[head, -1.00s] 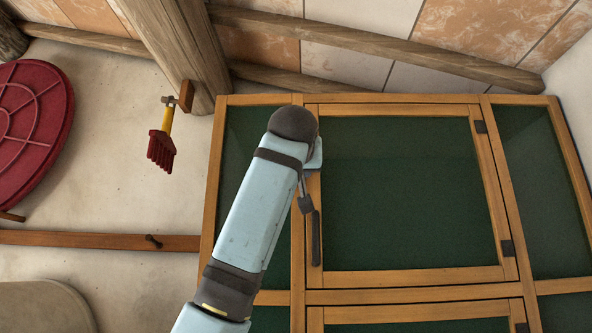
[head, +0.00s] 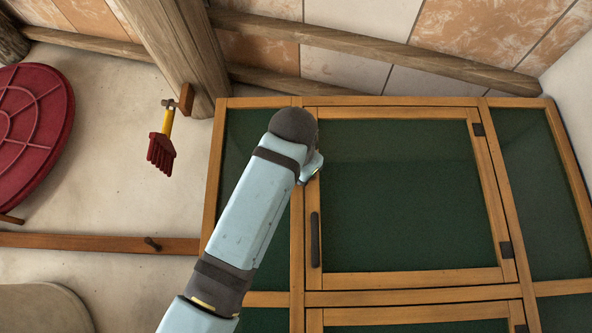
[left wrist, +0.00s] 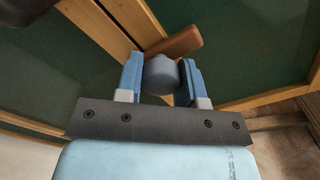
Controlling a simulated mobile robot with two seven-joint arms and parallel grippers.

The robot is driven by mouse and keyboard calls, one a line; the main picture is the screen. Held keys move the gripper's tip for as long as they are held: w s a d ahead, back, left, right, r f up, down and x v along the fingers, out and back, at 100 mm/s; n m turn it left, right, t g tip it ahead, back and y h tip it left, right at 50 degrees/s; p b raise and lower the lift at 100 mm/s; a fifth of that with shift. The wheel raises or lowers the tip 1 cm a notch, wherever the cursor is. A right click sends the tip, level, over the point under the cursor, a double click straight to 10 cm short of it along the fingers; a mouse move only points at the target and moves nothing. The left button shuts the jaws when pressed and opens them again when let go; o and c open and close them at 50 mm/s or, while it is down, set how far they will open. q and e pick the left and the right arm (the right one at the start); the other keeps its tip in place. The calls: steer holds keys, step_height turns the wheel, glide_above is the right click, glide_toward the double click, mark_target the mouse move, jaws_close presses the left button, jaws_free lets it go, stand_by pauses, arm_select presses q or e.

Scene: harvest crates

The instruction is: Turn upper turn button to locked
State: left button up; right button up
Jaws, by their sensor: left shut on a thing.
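In the left wrist view my left gripper (left wrist: 160,80) is shut on the grey-blue knob of the upper turn button. The button's wooden bar (left wrist: 180,41) shows beyond the knob, its visible end pointing to the upper right. In the head view my left arm hides the button and most of the gripper (head: 311,167) at the upper door's left edge. The upper door (head: 400,278) has a wooden frame and a dark green panel, and it looks closed. My right gripper is in neither view.
The door has a dark upright handle (head: 315,240) at left and dark hinges (head: 506,250) at right. A lower door (head: 420,311) sits beneath. A red brush (head: 161,150) hangs on the post at left, beside a large red round thing (head: 35,130).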

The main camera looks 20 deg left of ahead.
arm_select(q)
steer(key=shift+m, duration=0.3)
steer(key=o, duration=0.9)
steer(key=b+v, duration=0.5)
steer(key=v, duration=0.9)
steer(key=shift+r, duration=0.1)
steer(key=shift+w, duration=0.1)
